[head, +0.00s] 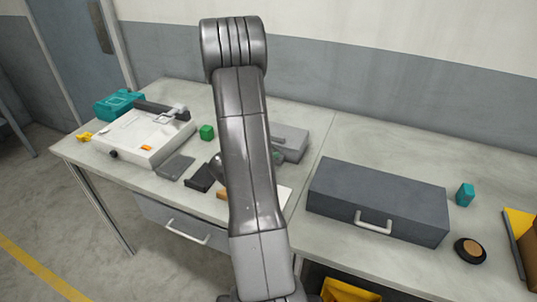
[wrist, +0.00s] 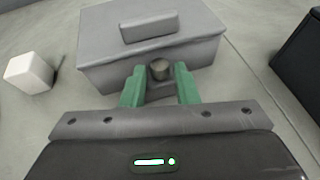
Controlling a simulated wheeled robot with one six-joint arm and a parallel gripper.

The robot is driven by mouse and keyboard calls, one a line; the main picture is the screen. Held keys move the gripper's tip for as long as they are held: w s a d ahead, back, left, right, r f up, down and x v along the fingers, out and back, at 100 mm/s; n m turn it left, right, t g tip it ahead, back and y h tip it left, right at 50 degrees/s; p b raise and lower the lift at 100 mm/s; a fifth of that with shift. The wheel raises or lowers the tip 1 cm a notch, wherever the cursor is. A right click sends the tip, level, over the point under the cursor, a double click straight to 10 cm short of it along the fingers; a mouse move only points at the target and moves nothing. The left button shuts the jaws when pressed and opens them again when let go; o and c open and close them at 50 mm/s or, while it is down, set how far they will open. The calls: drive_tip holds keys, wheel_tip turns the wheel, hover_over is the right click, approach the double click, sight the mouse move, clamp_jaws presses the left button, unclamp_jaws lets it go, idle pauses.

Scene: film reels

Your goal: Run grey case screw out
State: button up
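The grey case (wrist: 105,64) fills the top middle of the wrist view, with a raised block (wrist: 148,27) on its lid. It also shows in the head view (head: 293,150), partly hidden behind my arm. A short round dark screw (wrist: 160,70) stands out at the case's near side. My gripper (wrist: 159,75) is open, with one green finger on each side of the screw and a visible gap to each. I cannot tell how deep the fingers reach along it.
A white cube (wrist: 32,73) lies left of the case. A large dark grey case with a handle (head: 378,200) stands to the right. A white device (head: 140,137), a green cube (head: 206,132) and a teal case (head: 118,104) are at the left. A dark round disc (head: 470,250) lies at right.

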drive_tip(key=b+v, duration=0.1)
drive_tip(key=v, duration=1.3)
drive_tip(key=shift+d, duration=0.1)
idle(0.3)
drive_tip(key=p+x, duration=0.1)
drive_tip(key=x, duration=1.3)
